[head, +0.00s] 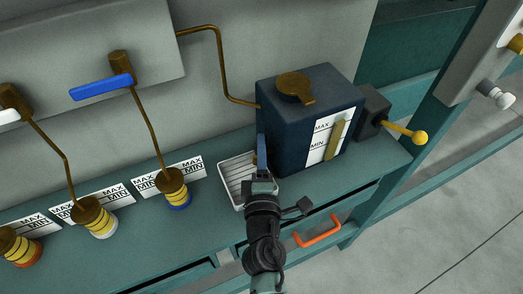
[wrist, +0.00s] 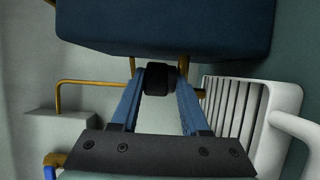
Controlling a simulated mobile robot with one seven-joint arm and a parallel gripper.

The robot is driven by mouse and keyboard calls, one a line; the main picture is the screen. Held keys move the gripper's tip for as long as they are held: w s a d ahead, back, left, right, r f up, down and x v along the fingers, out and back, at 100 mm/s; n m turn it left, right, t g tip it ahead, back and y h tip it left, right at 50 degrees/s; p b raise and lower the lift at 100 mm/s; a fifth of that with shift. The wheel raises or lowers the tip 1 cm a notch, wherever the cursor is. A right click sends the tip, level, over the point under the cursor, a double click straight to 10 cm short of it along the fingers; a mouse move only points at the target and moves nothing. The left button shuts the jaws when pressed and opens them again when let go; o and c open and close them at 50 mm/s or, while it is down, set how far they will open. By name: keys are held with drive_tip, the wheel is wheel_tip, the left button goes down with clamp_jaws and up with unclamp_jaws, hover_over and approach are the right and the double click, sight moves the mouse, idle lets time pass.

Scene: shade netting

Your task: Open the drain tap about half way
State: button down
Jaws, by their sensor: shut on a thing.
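The dark blue tank (head: 285,135) with a brass cap (head: 295,87) and a MAX/MIN sight gauge (head: 328,138) stands on the bench. It fills the top of the wrist view (wrist: 165,25). A black tap knob (wrist: 160,78), which I take for the drain tap, sits at the tank's edge with bits of brass beside it. My gripper (wrist: 162,90) has its two blue fingers shut on this knob. In the head view my gripper (head: 262,152) is at the tank's front left corner and the knob is hidden. I cannot tell how far the tap is turned.
A white slatted tray (head: 232,172) lies beside my gripper and also shows in the wrist view (wrist: 240,110). A blue lever valve (head: 100,87) and several banded cups stand to the left. A yellow-knobbed lever (head: 405,132) is right of the tank. A drawer with an orange handle (head: 318,233) is below.

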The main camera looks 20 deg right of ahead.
drive_tip(key=h+b, duration=0.1)
drive_tip(key=b, duration=0.1)
drive_tip(key=m+b, duration=0.1)
drive_tip(key=b, duration=0.1)
drive_tip(key=shift+w+a+g+h, duration=0.2)
drive_tip(key=shift+g+h, duration=0.1)
drive_tip(key=shift+h, duration=0.1)
drive_tip(key=m+h+b, duration=0.1)
drive_tip(key=b, duration=0.1)
drive_tip(key=m+g+h+b, duration=0.1)
drive_tip(key=b, duration=0.1)
drive_tip(key=shift+w+a+r+g+h, duration=0.1)
drive_tip(key=shift+g+h, duration=0.2)
drive_tip(key=m+g+h+b, duration=0.1)
drive_tip(key=b, duration=0.1)
drive_tip(key=m+g+h+b, duration=0.1)
drive_tip(key=m+g+h, duration=0.1)
drive_tip(key=shift+w+a+r+b, duration=0.1)
drive_tip(key=shift+r+b, duration=0.1)
drive_tip(key=shift+b, duration=0.2)
drive_tip(key=shift+r+m+g+h+b, duration=0.15)
drive_tip(key=shift+m+g+h+b, duration=0.5)
drive_tip(key=shift+m+g+h, duration=0.55)
drive_tip(key=shift+w+r+g, duration=0.1)
drive_tip(key=shift+g, duration=0.4)
drive_tip(key=c, duration=0.6)
unclamp_jaws()
drive_tip(key=shift+o, duration=0.2)
drive_tip(key=shift+f, duration=0.25)
